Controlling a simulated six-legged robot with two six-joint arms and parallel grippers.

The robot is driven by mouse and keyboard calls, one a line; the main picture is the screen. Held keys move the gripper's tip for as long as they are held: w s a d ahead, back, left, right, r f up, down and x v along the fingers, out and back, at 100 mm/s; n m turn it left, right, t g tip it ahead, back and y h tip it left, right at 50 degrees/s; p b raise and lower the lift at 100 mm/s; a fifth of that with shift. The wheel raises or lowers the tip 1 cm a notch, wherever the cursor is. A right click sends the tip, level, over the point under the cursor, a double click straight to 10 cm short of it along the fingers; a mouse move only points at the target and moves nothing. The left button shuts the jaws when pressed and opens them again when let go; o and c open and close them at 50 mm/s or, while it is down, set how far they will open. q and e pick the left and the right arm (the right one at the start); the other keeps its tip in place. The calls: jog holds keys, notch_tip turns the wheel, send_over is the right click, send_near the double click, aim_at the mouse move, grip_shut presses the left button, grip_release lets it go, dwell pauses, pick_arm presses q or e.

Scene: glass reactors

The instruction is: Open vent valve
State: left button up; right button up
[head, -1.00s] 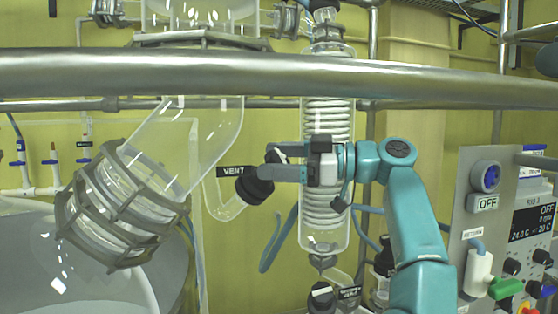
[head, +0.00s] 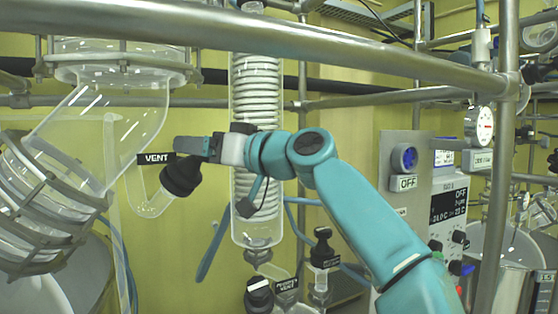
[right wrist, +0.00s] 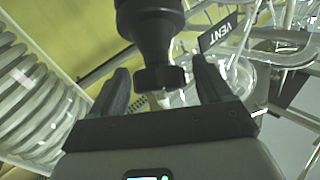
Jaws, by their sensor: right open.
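The vent valve has a black knob (head: 181,175) on a bent glass tube beside a black VENT label (head: 156,158). My right gripper (head: 190,150) is at the knob, with a grey finger just above it in the head view. In the right wrist view the black knob (right wrist: 158,78) shows between the two spread fingers of the right gripper (right wrist: 160,85), with gaps on both sides. Whether a finger touches it cannot be told. The VENT label (right wrist: 220,35) is behind the right finger there. My left gripper is not in view.
A coiled glass condenser (head: 255,110) stands close behind my right gripper. A steel rail (head: 300,45) crosses above. A caged glass vessel (head: 40,200) is at left. A control panel (head: 405,150) with a blue knob stands at right.

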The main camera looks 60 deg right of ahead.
jog(key=shift+s+a+r+m+h+p, duration=0.1)
jog(key=shift+r+m+h+p, duration=0.15)
jog(key=shift+m+h+p, duration=0.3)
jog(key=shift+s+r+m+h+p, duration=0.1)
jog(key=shift+r+m+h+p, duration=0.2)
jog(key=shift+m, duration=0.35)
pick_arm(q)
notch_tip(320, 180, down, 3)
jog(key=b, duration=0.5)
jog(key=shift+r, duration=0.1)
pick_arm(e)
jog(key=s+f, duration=0.1)
jog(key=s, duration=1.5)
jog(key=shift+a+m+h, duration=0.3)
jog(key=shift+a+h, duration=0.05)
jog(key=shift+a, duration=0.05)
jog(key=w+p, duration=0.2)
jog(key=w, duration=0.3)
jog(key=w+p, duration=0.3)
jog(key=w, duration=0.3)
jog(key=w+p, duration=0.3)
jog(key=w, duration=0.2)
jog(key=shift+w+d+f, duration=0.3)
jog(key=shift+w+d, duration=0.05)
jog(key=shift+d, duration=0.05)
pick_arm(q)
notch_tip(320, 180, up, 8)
